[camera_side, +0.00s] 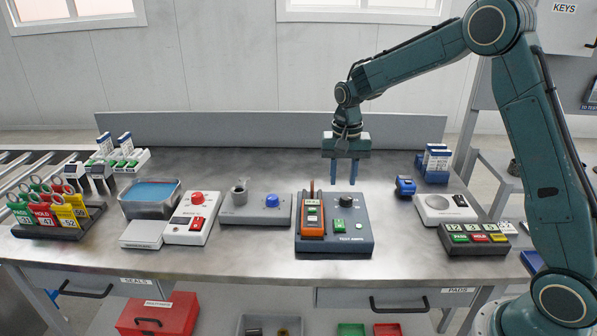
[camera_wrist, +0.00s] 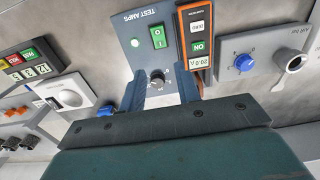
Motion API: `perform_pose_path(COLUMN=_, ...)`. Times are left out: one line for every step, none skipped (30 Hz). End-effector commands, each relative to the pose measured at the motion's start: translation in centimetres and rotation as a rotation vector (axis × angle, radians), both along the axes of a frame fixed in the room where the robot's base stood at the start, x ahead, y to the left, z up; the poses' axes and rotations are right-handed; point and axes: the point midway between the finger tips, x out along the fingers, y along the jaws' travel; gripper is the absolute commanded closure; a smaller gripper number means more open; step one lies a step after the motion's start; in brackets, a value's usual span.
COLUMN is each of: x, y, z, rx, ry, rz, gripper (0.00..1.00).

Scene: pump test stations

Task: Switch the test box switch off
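The test box (camera_side: 352,247), a dark grey unit marked TEST AMPS, sits on the bench at the centre. Its green rocker switch (camera_side: 339,226) is on the front right part; it also shows in the wrist view (camera_wrist: 158,36). The switch looks bright green; which end is pressed is too small to tell. A black knob (camera_wrist: 157,78) is behind the switch. A small pale green lamp (camera_wrist: 135,43) is beside it. My gripper (camera_side: 344,183) hangs above the rear of the box, pointing down, apart from it. Its two blue fingers are open and empty.
An orange meter (camera_side: 312,216) stands on the box's left side, close to the switch. A grey unit with a blue knob (camera_side: 271,202) is to the left. A white unit with a red button (camera_side: 197,199) is farther left.

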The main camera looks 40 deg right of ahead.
Motion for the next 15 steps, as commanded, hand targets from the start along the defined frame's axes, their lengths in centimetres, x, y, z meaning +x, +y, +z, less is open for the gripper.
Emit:
perform_pose_path(x=-0.1, y=0.0, z=-0.6, rx=0.0, ry=0.004, rz=0.0, gripper=0.67)
perform_pose_path(x=-0.1, y=0.0, z=-1.0, rx=0.001, ry=0.005, rz=0.0, gripper=0.67)
perform_pose_path(x=-0.1, y=0.0, z=-1.4, rx=0.001, ry=0.004, rz=0.001, gripper=0.67)
perform_pose_path(x=-0.1, y=0.0, z=-1.8, rx=0.001, ry=0.004, rz=0.001, gripper=0.67)
perform_pose_path(x=-0.1, y=0.0, z=-2.2, rx=0.0, ry=0.004, rz=0.001, gripper=0.67)
perform_pose_path(x=-0.1, y=0.0, z=-2.8, rx=0.0, ry=0.004, rz=0.001, gripper=0.67)
perform_pose_path(x=-0.1, y=0.0, z=-3.3, rx=0.001, ry=0.006, rz=0.001, gripper=0.67)
perform_pose_path(x=-0.1, y=0.0, z=-3.7, rx=0.001, ry=0.005, rz=0.001, gripper=0.67)
perform_pose_path(x=-0.1, y=0.0, z=-4.3, rx=0.001, ry=0.005, rz=0.001, gripper=0.67)
perform_pose_path(x=-0.1, y=0.0, z=-4.8, rx=0.001, ry=0.005, rz=0.001, gripper=0.67)
perform_pose_path(x=-0.1, y=0.0, z=-5.3, rx=0.0, ry=0.004, rz=0.001, gripper=0.67)
perform_pose_path(x=-0.1, y=0.0, z=-5.9, rx=0.001, ry=0.005, rz=0.001, gripper=0.67)
perform_pose_path(x=-0.1, y=0.0, z=-6.3, rx=0.001, ry=0.004, rz=0.001, gripper=0.67)
perform_pose_path(x=-0.1, y=0.0, z=-6.8, rx=0.001, ry=0.005, rz=0.001, gripper=0.67)
perform_pose_path(x=-0.1, y=0.0, z=-7.4, rx=0.001, ry=0.005, rz=0.001, gripper=0.67)
